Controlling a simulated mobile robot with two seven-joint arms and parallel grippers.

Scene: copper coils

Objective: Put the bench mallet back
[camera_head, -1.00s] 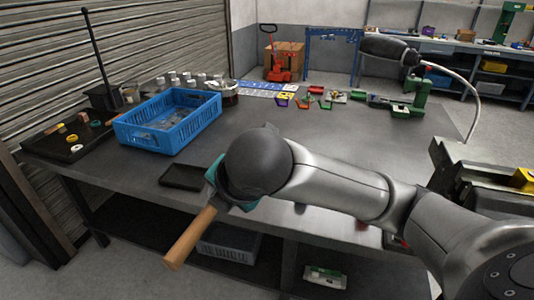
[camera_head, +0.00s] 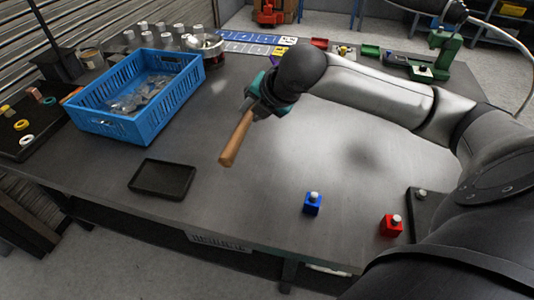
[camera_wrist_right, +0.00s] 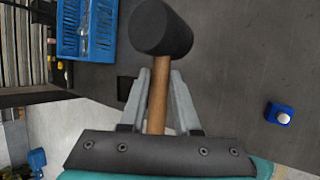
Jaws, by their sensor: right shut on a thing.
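The bench mallet has a wooden handle (camera_head: 237,139) and a black head (camera_wrist_right: 161,28). My right gripper (camera_head: 257,107) is shut on the handle above the bench. In the right wrist view, the two grey fingers of the gripper (camera_wrist_right: 158,85) stand on either side of the handle, with the head beyond their tips. In the head view the handle slants down to the left from the gripper; the mallet head cannot be made out there. My left gripper is not in view.
On the bench (camera_head: 210,215) stand a blue crate (camera_head: 150,122) with metal parts, an empty black tray (camera_head: 162,179), a blue block (camera_head: 313,204) and a red block (camera_head: 391,226). Another tray (camera_head: 40,148) holds rings at left. The bench middle is mostly clear.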

